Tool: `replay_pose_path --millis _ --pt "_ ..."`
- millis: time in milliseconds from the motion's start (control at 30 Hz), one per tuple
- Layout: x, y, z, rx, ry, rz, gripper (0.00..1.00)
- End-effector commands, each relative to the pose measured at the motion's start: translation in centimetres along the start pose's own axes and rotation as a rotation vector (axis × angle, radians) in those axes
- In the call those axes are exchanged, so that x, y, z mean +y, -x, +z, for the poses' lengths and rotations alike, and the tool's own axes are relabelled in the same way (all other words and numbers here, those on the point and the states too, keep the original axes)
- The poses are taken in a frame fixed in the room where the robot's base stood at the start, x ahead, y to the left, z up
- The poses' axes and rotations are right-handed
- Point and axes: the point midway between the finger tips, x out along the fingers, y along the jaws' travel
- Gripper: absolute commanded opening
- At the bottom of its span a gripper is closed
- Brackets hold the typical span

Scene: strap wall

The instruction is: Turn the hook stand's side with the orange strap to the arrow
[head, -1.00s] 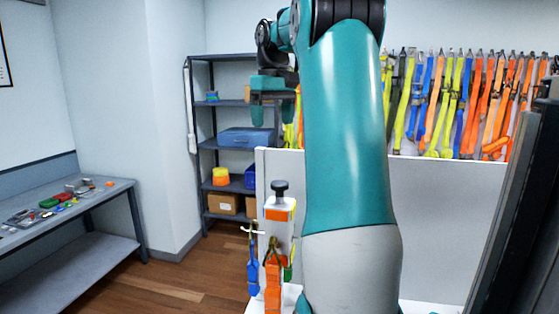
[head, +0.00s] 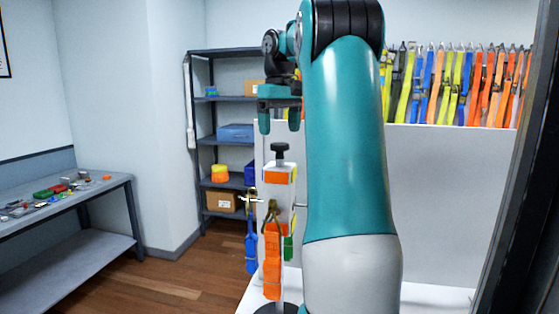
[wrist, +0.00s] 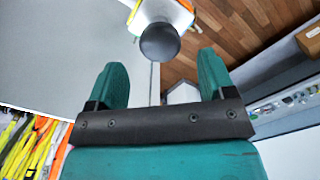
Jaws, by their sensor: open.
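The hook stand (head: 280,205) is a white post with a black knob (head: 280,149) on top and an orange patch below it. The orange strap (head: 272,262) hangs on its near side, facing the camera. A blue strap (head: 251,252) hangs on its left and a green strap (head: 288,248) partly shows on its right. My gripper (head: 279,121) is open and empty, just above the knob. In the wrist view the knob (wrist: 160,42) appears between and beyond the fingertips (wrist: 162,68), with no contact visible. I cannot make out the arrow.
A white panel (head: 440,200) stands behind my arm, with many coloured straps (head: 450,85) along its top. A shelf rack (head: 230,145) stands behind and a workbench (head: 100,190) with small items is at left. A dark upright edge (head: 525,190) is at right. Floor between is clear.

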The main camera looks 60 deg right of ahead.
Motion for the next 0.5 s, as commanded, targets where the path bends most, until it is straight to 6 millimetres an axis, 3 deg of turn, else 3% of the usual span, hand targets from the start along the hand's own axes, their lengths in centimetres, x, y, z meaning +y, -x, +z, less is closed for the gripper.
replay_pose_path --millis 33,200,500 --pt "0.0 -1.6 0.0 0.0 -0.001 0.0 0.76" --pt "0.0 -3.4 0.0 0.0 -0.001 0.0 0.76" --pt "0.0 -4.3 0.0 0.0 0.0 0.0 0.76"
